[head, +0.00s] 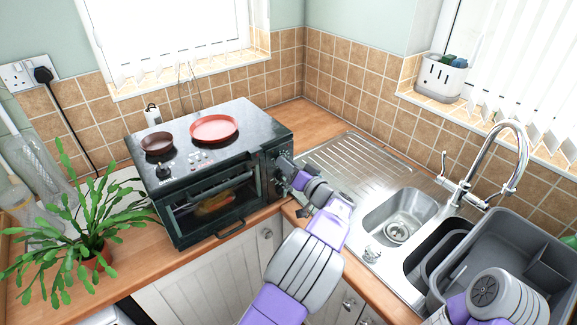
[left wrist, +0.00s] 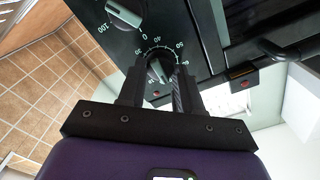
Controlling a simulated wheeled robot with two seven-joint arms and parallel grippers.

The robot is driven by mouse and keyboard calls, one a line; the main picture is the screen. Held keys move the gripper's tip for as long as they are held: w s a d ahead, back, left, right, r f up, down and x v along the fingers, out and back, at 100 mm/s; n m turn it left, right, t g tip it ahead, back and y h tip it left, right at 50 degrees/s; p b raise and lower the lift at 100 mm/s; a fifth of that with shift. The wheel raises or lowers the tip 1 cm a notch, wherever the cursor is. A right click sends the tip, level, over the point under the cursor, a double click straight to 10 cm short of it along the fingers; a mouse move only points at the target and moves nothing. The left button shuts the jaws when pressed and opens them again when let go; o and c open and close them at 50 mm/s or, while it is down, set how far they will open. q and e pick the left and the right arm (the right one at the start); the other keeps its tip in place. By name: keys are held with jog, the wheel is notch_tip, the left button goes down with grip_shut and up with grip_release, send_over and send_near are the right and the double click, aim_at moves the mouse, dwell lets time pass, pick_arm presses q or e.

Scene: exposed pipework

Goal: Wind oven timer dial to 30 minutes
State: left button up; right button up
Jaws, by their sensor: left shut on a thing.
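The oven (head: 180,172) is a black countertop unit with a glass door and a control panel (head: 284,160) on its right side. In the left wrist view, the timer dial (left wrist: 160,70) is a round knob with a numbered scale around its rim; 0 and 60 are partly readable. Its exact setting is hard to read. My left gripper (head: 288,168) is at the panel, and the left wrist view shows its two black fingers (left wrist: 160,76) shut on the timer dial, one on each side. The fingers hide part of the scale. My right gripper is out of view.
Another dial (left wrist: 125,12) marked 100 sits next to the timer dial. Red and brown plates (head: 214,128) lie on the oven's top. A potted plant (head: 95,245) stands at left. The sink (head: 398,215), tap (head: 500,150) and grey tub (head: 520,250) are at right.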

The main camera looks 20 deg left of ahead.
pick_arm(q)
jog(key=shift+m, duration=0.3)
jog(key=shift+m+p, duration=7.1)
jog(key=shift+m, duration=7.3)
jog(key=shift+f+m, duration=0.1)
jog(key=shift+m, duration=0.2)
